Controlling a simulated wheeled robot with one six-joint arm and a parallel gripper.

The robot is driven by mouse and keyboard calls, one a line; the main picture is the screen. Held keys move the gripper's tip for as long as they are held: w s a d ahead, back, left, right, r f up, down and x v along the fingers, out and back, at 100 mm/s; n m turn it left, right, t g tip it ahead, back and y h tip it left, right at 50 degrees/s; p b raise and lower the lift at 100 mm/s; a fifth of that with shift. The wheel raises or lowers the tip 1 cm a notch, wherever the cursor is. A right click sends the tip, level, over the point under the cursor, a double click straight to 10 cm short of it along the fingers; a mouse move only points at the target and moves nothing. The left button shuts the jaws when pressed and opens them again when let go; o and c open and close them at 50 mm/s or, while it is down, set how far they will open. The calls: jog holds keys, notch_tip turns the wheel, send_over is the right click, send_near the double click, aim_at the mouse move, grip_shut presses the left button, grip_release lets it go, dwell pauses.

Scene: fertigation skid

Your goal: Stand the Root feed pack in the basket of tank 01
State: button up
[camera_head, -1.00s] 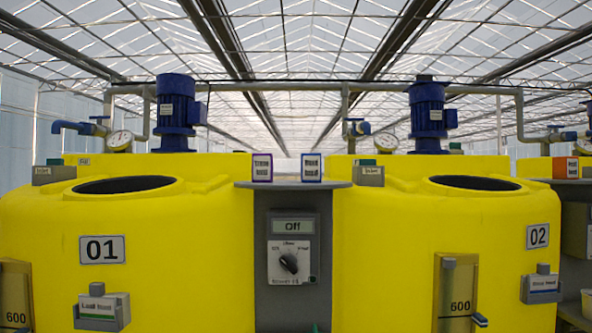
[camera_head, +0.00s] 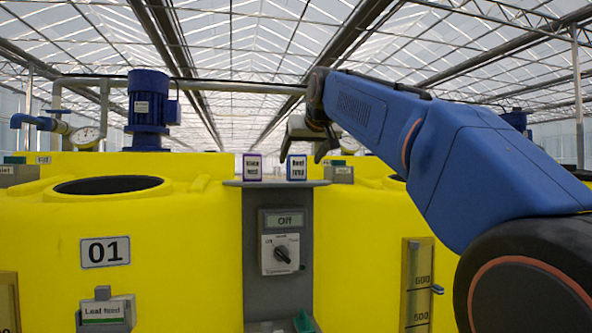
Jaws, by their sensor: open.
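Two small packs stand side by side on the grey shelf (camera_head: 275,184) between the tanks. The right one, blue-edged, seems to read Root feed (camera_head: 297,168); the left one is a purple-edged pack (camera_head: 253,167) with lettering too small to be sure of. My gripper (camera_head: 318,155) is open and empty, fingers downward, in the picture just above and right of the blue-edged pack. I cannot tell its distance. Yellow tank 01 (camera_head: 190,250) is at left, with a dark round opening (camera_head: 108,185) on top. I cannot make out a basket inside it.
A grey holder labelled Leaf feed (camera_head: 107,311) is on the front of tank 01. A blue motor (camera_head: 149,110) and pipes rise behind. A control panel (camera_head: 282,250) reading Off is below the shelf. My arm covers much of the right tank.

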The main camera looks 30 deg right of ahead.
jog(key=w+d+r+t+h, duration=0.1)
jog(key=w+d+r, duration=0.25)
jog(key=r, duration=0.45)
send_over(296, 168)
jog(key=w+d, duration=0.1)
jog(key=shift+w+d+f, duration=0.1)
jog(key=shift+f, duration=3.1)
jog(key=shift+c, duration=0.6)
jog(key=c, duration=1.4)
jog(key=shift+r, duration=0.15)
